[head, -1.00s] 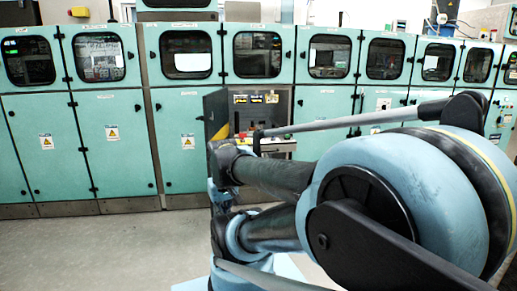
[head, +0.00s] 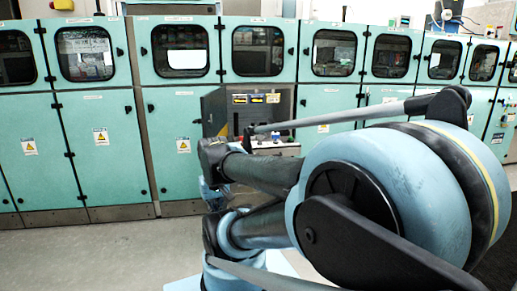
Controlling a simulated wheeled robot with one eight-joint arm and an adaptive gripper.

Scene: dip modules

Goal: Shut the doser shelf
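An open bay (head: 252,106) with a dark grey side panel and yellow labels breaks the row of teal cabinets in the head view. A pale shelf-like part with small coloured buttons (head: 274,143) sticks out at its bottom; I take this to be the doser shelf, but my arm hides much of it. My blue and black arm reaches from the lower right towards the bay. My gripper is not visible; the arm's far end is hidden or too small to tell.
Closed teal cabinets (head: 105,140) with windowed upper doors stand left and right of the bay. Several carry yellow warning labels. The grey floor (head: 85,255) in front of the left cabinets is clear.

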